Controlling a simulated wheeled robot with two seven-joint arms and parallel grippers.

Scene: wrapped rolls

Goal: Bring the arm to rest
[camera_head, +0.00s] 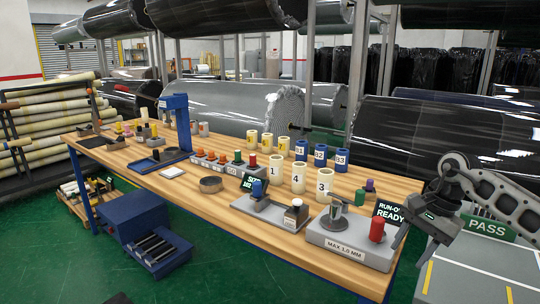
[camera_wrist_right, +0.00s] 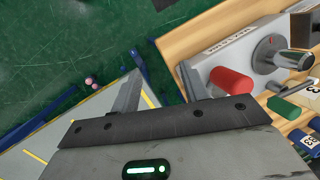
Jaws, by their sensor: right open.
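My right arm comes in from the right in the head view. Its gripper (camera_head: 418,238) hangs beyond the table's right end, close beside the red cylinder (camera_head: 377,229) on the grey "MAX 1.0 MM" block (camera_head: 340,244). In the right wrist view the gripper (camera_wrist_right: 157,82) has its two fingers spread with nothing between them. There the red cylinder (camera_wrist_right: 231,81) lies just right of the right finger, and I cannot tell the exact gap. My left gripper is not in view.
The wooden table (camera_head: 225,215) carries numbered cream rolls (camera_head: 298,178), a blue press (camera_head: 175,125) and other fixtures. A grey "PASS" platform (camera_head: 455,265) stands under my right arm. Large wrapped rolls (camera_head: 440,140) are behind. Green floor (camera_head: 60,265) is open at front left.

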